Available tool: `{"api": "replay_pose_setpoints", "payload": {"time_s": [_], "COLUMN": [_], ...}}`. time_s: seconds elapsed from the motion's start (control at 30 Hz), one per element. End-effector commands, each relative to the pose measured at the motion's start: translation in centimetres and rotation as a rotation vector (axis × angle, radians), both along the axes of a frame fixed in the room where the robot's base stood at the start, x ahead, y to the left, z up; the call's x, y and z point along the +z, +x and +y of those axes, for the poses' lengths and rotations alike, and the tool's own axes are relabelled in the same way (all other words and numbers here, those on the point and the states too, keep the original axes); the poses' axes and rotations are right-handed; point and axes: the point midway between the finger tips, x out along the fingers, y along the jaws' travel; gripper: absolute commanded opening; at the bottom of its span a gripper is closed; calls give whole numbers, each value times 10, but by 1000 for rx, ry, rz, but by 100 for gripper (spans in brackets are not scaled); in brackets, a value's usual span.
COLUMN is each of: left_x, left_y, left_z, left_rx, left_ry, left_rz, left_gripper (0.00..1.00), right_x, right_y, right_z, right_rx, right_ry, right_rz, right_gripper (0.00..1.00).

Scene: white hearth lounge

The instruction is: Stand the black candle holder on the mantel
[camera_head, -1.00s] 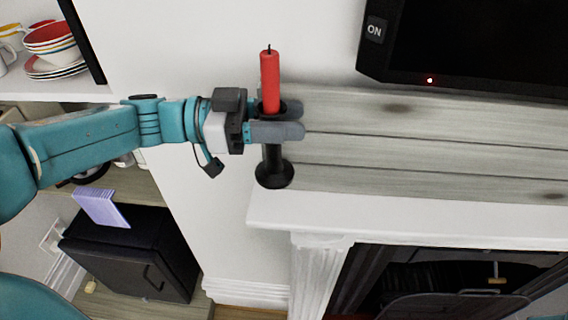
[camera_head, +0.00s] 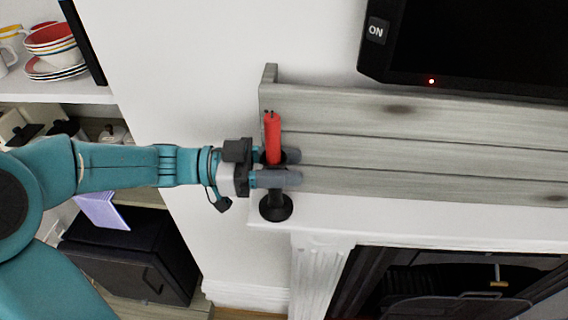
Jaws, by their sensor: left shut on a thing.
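The black candle holder (camera_head: 276,208) holds a red candle (camera_head: 273,140) and is upright. My left gripper (camera_head: 290,167) is shut on the holder's upper part, just below the candle. The round base of the holder is over the left end of the white mantel (camera_head: 400,222), near its front edge. It appears to be at the mantel's surface, but I cannot tell for sure whether it touches. My right gripper is not in view.
A grey plank panel (camera_head: 420,150) runs along the back of the mantel. A black screen (camera_head: 470,50) hangs above it. The mantel is clear to the right. Shelves with bowls (camera_head: 52,40) and a black cabinet (camera_head: 130,255) are on the left.

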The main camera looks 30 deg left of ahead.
Motion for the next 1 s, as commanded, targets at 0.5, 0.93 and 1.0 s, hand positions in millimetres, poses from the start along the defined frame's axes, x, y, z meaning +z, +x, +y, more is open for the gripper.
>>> {"api": "replay_pose_setpoints", "payload": {"time_s": [0.5, 0.93, 1.0], "left_x": [1, 0, 1], "left_y": [-2, -44, -48], "left_z": [6, 89, 97], "left_rx": [4, 4, 2], "left_ry": [-1, 1, 1], "left_rz": [0, 0, 0], "left_gripper": [52, 52, 52], "right_x": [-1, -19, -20], "right_y": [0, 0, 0], "right_z": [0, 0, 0], "right_rx": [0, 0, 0], "right_ry": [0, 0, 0], "right_rz": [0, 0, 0], "right_gripper": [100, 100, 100]}}
